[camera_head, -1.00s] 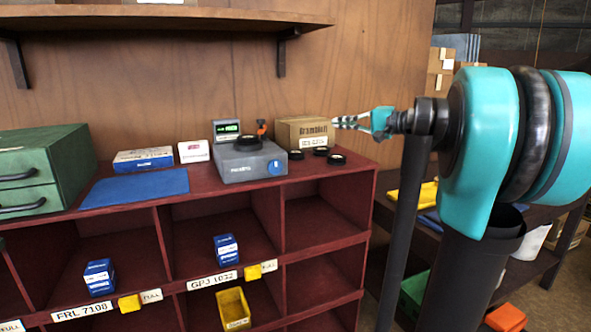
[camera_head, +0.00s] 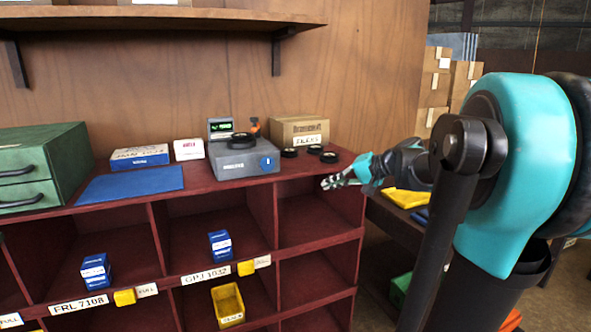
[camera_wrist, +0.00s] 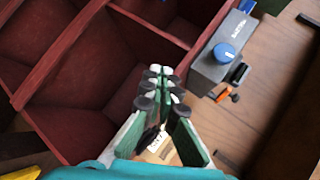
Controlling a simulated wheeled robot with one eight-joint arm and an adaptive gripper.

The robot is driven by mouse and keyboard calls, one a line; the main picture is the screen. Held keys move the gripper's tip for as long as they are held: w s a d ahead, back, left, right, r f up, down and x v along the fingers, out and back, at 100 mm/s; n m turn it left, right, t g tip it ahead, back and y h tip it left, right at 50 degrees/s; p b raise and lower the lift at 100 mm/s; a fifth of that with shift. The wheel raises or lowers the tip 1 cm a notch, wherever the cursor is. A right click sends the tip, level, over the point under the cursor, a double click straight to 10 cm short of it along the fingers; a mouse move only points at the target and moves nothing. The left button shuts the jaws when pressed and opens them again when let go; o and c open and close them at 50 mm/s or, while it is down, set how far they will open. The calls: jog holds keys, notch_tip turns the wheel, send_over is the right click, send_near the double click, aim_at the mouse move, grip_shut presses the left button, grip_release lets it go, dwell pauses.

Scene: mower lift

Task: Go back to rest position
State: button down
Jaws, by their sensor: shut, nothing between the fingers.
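My gripper (camera_head: 338,181) is at the right end of the red shelf unit, a little in front of it and just below the level of its top. Its fingers are shut and empty, pointing left in the head view. In the wrist view the gripper (camera_wrist: 160,85) has its fingertips together, with the shelf compartments and the grey scale behind them.
The red shelf unit (camera_head: 215,182) bears a grey scale (camera_head: 243,160) with a black ring on it, several black rings (camera_head: 329,157), a cardboard box (camera_head: 298,129), a blue mat (camera_head: 131,184) and a green drawer cabinet (camera_head: 40,165). A yellow bin (camera_head: 228,304) sits below. Another table stands at right.

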jog(key=s+d+f+n+h, duration=0.1)
jog(key=s+d+f+h, duration=0.2)
jog(key=s+f, duration=0.4)
jog(key=s+d+f+n+g+h, duration=0.1)
jog(key=s+d+f+h, duration=0.1)
jog(key=s+f+h, duration=0.2)
jog(key=s+d+f+n+g+h, duration=0.1)
jog(key=s+d+f+h, duration=0.2)
jog(key=s+f, duration=0.7)
notch_tip(320, 180, down, 7)
jog(key=shift+s+d+f+n, duration=0.15)
jog(key=shift+s+d+n, duration=0.15)
jog(key=shift+d+n, duration=0.1)
jog(key=shift+a, duration=0.1)
